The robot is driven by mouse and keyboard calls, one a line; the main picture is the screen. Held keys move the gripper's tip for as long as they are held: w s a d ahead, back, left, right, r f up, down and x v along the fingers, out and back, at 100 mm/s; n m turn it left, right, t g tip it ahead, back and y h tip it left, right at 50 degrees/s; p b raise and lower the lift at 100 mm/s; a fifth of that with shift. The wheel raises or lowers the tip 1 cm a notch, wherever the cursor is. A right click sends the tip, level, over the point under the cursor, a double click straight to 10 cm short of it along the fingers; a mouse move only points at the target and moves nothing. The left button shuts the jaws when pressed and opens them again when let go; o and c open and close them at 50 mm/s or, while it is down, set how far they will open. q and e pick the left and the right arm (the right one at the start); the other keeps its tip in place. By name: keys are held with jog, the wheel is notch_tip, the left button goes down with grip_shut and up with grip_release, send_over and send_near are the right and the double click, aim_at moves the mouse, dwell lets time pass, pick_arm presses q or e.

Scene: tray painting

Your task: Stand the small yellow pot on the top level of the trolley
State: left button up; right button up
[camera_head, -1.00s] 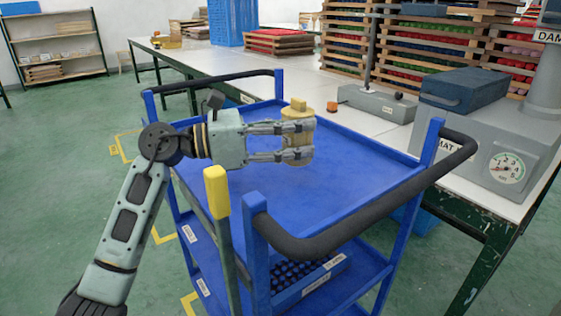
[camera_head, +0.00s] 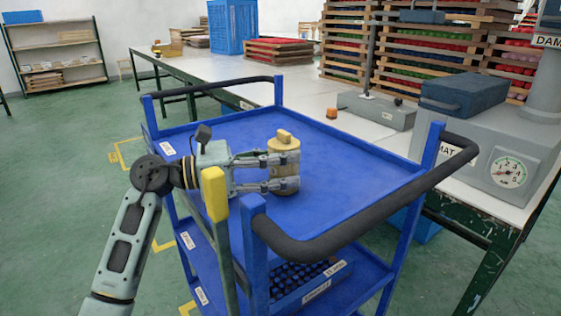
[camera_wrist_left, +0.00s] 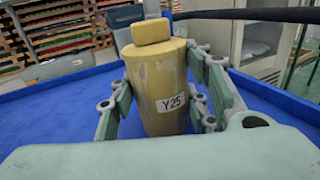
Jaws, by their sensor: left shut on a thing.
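The small yellow pot (camera_head: 285,163) is upright in my left gripper (camera_head: 280,172), over the blue top level (camera_head: 340,165) of the trolley. My left gripper is shut around the pot's sides. In the left wrist view the pot (camera_wrist_left: 158,85) shows a label "Y25" and a block-like knob on its lid, between the two fingers (camera_wrist_left: 160,100). The pot's base is at or very near the blue surface; I cannot tell whether it touches. My right gripper is not in view.
The trolley's black handle (camera_head: 375,220) curves along the near right side. A yellow-topped post (camera_head: 215,193) stands near the left arm. A lower shelf holds a crate of dark items (camera_head: 300,280). The top level is otherwise clear. A long table (camera_head: 300,85) stands behind.

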pick_arm(q)
jog(key=o, duration=0.9)
jog(key=shift+c, duration=0.2)
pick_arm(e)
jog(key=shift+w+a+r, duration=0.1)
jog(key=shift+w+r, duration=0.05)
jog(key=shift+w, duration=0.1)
pick_arm(q)
jog(key=shift+r, duration=0.1)
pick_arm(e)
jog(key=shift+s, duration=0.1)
pick_arm(q)
jog(key=v, duration=1.2)
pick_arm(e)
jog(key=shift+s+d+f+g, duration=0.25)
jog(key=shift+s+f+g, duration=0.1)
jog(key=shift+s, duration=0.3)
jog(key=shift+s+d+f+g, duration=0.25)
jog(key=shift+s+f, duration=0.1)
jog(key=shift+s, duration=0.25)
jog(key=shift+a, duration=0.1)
